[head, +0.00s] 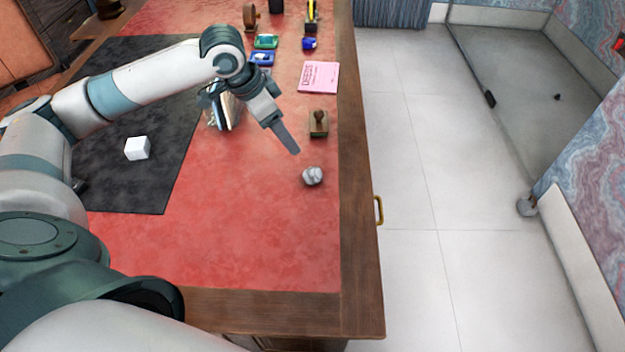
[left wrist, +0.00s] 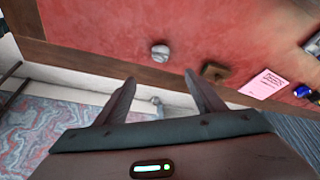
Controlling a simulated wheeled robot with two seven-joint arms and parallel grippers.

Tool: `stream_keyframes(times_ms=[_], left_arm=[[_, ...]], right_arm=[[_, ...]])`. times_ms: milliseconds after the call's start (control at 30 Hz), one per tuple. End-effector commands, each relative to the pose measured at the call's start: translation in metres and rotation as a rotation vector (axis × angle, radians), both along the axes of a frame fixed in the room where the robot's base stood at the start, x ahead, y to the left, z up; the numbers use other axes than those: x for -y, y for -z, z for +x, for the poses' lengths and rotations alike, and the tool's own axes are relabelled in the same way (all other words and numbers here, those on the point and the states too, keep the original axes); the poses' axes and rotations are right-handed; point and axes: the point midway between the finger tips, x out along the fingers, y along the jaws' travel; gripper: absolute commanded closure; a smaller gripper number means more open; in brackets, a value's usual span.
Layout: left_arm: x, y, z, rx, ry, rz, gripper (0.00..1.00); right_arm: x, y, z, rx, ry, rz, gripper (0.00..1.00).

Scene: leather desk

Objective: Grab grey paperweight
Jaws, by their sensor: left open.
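The grey paperweight (head: 312,176) is a small, rounded, lumpy grey stone on the red leather desk top (head: 250,240), near the desk's right edge. In the left wrist view the paperweight (left wrist: 160,52) lies beyond the fingertips, roughly in line with the gap between them. My left gripper (head: 290,145) reaches in from the left and hangs above the desk, up and left of the paperweight in the head view, apart from it. In the left wrist view the left gripper (left wrist: 160,82) has its two fingers spread with nothing between them. My right gripper is out of view.
A wooden stamp (head: 318,124) stands just behind the paperweight. A pink booklet (head: 319,77), blue and green ink pads (head: 265,42) lie further back. A white cube (head: 137,148) sits on the dark mat (head: 120,190). The front of the desk top is clear.

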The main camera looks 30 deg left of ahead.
Motion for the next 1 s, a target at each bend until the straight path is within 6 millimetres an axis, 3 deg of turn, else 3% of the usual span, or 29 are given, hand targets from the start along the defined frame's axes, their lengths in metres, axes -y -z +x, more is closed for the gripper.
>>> stream_keyframes(times_ms=[133,567,767,1000], left_arm=[[0.000,0.020,0.000,0.000,0.000,0.000,0.37],[0.000,0.021,0.000,0.000,0.000,0.000,0.37],[0.002,0.028,0.002,-0.002,0.000,-0.001,0.37],[0.010,0.059,0.012,-0.005,0.000,-0.002,0.37]], right_arm=[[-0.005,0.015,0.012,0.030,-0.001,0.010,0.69],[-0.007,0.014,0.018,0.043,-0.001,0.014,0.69],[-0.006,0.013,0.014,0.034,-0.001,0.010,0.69],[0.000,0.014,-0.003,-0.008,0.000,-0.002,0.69]])
